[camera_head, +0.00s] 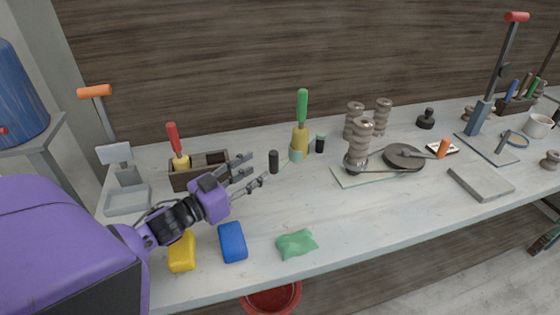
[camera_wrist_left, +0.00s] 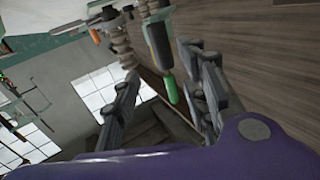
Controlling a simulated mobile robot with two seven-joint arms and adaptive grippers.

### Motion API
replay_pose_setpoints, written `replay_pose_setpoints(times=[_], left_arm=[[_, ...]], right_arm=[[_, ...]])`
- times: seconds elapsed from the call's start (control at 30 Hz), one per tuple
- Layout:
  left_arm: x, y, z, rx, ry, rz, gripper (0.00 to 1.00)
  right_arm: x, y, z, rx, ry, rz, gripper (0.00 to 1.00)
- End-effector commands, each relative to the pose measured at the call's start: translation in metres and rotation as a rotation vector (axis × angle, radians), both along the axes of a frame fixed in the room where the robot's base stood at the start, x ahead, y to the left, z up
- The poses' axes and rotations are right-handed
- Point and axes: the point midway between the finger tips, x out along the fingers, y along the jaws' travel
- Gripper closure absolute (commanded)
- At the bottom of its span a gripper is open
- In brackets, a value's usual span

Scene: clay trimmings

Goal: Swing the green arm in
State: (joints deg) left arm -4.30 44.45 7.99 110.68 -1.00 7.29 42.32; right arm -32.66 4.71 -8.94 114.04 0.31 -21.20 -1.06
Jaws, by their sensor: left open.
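An upright green handle (camera_head: 302,105) rises from a yellow part in a pale teal holder (camera_head: 297,155) near the back middle of the bench. The green handle also shows in the wrist view (camera_wrist_left: 171,88). I cannot tell whether it is the arm of the task. My left gripper (camera_head: 257,170) is open and empty, left of the holder, its fingers pointing right towards it and apart from it. In the wrist view, the open fingers (camera_wrist_left: 160,65) stand either side of the green handle, which lies beyond them. My right gripper is not in view.
Dark cylinders (camera_head: 274,162) stand near my fingers. A wooden box (camera_head: 187,178) with a red-handled tool is behind my gripper. Yellow (camera_head: 182,252), blue (camera_head: 232,242) and green (camera_head: 297,244) pieces lie in front. A disk (camera_head: 404,157) with an orange-knobbed bar (camera_head: 443,148) is to the right.

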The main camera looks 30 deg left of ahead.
Motion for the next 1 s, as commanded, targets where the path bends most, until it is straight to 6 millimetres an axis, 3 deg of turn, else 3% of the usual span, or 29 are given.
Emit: replay_pose_setpoints(times=[0.1, 0.6, 0.93, 1.0], left_arm=[[0.008, 0.007, -0.001, -0.044, 0.012, 0.019, 0.60], [0.074, -0.007, 0.001, -0.043, 0.011, 0.019, 0.60], [0.079, -0.008, -0.001, -0.042, 0.013, 0.019, 0.60], [0.079, -0.008, -0.001, -0.042, 0.013, 0.019, 0.66]], right_arm=[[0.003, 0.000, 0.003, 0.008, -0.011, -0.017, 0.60], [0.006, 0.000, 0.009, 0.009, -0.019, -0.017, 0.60], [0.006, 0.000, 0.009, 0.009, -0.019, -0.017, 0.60], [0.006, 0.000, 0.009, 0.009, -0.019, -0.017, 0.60]])
